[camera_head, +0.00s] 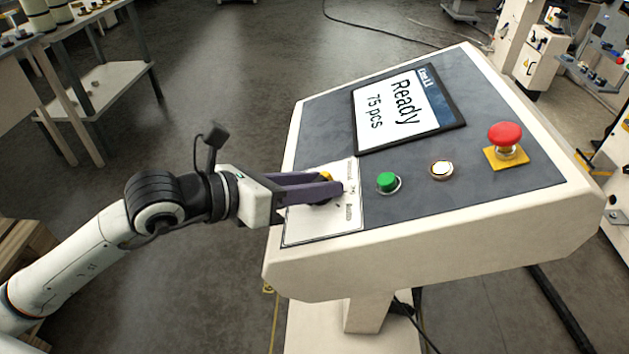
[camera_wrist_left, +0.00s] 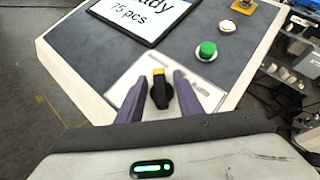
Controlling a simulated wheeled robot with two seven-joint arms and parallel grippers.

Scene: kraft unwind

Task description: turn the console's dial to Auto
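The console (camera_head: 450,215) has a sloped dark panel. Its dial (camera_wrist_left: 160,92) is a black knob with a yellow end, on a white label plate (camera_head: 305,232). In the left wrist view the yellow end points up the picture, toward the screen. In the head view the fingers mostly hide the dial. My right gripper is not in view.
The screen (camera_head: 407,107) reads "Ready 75 pcs". A green button (camera_head: 387,181), a white button (camera_head: 441,169) and a red mushroom button (camera_head: 504,134) on a yellow base sit right of the plate. A table (camera_head: 103,90) stands at the left; open floor lies between.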

